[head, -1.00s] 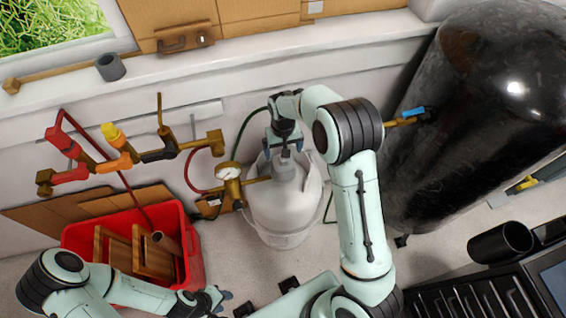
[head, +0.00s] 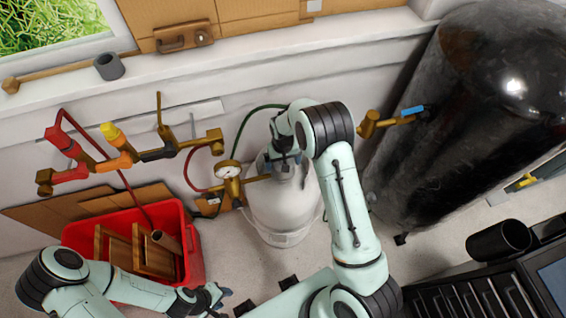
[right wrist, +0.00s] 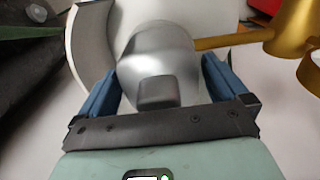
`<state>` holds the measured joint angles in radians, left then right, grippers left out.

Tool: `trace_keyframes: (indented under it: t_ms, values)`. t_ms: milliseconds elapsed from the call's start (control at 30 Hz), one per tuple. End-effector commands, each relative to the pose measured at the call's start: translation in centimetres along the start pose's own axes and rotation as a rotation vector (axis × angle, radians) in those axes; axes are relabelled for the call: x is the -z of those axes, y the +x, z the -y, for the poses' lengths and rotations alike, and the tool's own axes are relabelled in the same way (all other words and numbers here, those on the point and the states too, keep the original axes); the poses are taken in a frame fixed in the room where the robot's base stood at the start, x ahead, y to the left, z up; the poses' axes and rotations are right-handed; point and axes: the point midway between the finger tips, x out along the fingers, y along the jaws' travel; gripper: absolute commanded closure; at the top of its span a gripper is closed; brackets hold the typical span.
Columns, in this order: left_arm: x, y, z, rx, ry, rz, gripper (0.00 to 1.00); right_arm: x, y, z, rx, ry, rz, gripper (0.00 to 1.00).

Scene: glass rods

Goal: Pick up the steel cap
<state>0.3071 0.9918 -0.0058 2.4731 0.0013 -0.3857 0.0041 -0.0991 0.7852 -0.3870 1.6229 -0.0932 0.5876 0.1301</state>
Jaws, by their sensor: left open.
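A silver metal piece, which looks like the steel cap (right wrist: 158,62), sits on top of the white gas cylinder (head: 285,210). It fills the middle of the right wrist view, with a squared block on its near side. My right gripper (right wrist: 161,75) has its two blue fingers spread on either side of this piece, with small or no visible gaps. In the head view the right gripper (head: 286,163) is over the cylinder's top and hides most of the piece. My left gripper (head: 220,302) is open and empty at the bottom, right of the red bin.
A brass regulator with a gauge (head: 228,172) stands just left of the cylinder top. A red bin (head: 192,262) holds wooden pieces. A large dark tank (head: 470,130) with a blue-handled brass valve (head: 385,121) stands right. A grey ring (head: 110,66) lies on the sill.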

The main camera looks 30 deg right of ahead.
Motion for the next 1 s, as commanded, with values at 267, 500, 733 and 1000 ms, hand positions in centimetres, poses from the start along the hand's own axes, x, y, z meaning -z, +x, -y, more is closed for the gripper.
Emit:
trace_keyframes:
  t_ms: [267, 500, 733, 1000]
  values:
    - [0.0, 0.0, 0.0, 0.000, 0.000, 0.000, 0.57, 0.0, -0.1, 0.0, 0.000, 0.000, -0.001, 0.52]
    - [0.0, 0.0, 0.0, 0.000, 0.000, 0.000, 0.57, 0.1, -0.4, 0.0, 0.000, 0.000, -0.002, 0.52]
    - [0.0, 0.0, 0.0, 0.000, 0.000, 0.000, 0.57, 0.2, -2.7, 0.0, 0.001, 0.001, -0.005, 0.52]
    - [0.1, -0.2, -0.1, 0.000, 0.000, -0.002, 0.57, 0.2, -8.7, 0.1, 0.002, 0.000, -0.007, 0.52]
